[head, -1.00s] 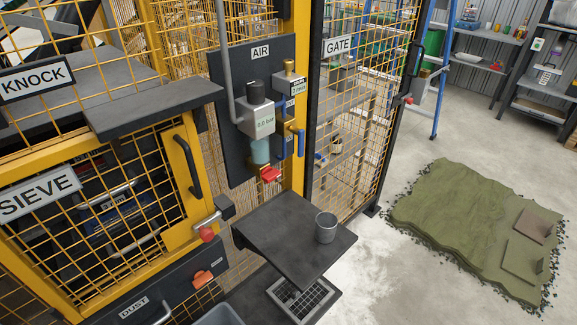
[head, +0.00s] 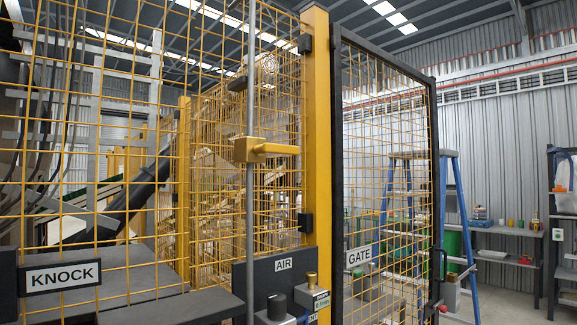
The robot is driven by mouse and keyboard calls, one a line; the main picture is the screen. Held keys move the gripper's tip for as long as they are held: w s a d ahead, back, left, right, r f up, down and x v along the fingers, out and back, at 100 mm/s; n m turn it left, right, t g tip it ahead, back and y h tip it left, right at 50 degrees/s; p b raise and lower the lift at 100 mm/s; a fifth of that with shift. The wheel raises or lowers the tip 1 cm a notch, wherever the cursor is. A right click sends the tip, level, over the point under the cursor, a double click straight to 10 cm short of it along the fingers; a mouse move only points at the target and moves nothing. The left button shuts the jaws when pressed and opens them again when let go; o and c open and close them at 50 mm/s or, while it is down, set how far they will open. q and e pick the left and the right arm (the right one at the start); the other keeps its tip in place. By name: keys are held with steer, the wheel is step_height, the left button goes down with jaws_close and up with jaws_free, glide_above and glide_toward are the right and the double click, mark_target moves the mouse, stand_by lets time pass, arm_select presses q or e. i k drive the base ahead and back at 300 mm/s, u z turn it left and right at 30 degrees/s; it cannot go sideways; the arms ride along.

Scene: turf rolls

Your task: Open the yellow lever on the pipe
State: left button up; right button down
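The yellow lever (head: 272,148) is on a vertical grey pipe (head: 250,210) in front of the yellow mesh fence. Its yellow body wraps the pipe, and its handle sticks out to the right, roughly level and across the pipe. The pipe runs down to the dark AIR panel (head: 243,275) at the bottom of the head view. Neither of my grippers shows in the head view.
A mesh gate (head: 385,170) in a dark frame, labelled GATE, stands right of a yellow post (head: 318,150). A dark shelf (head: 170,308) juts out at the lower left, near the KNOCK sign (head: 60,277). A blue ladder (head: 457,230) stands behind the gate.

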mark_target(266, 147)
steer(key=z, duration=0.55)
steer(key=k, duration=1.5)
steer(key=z, duration=0.25)
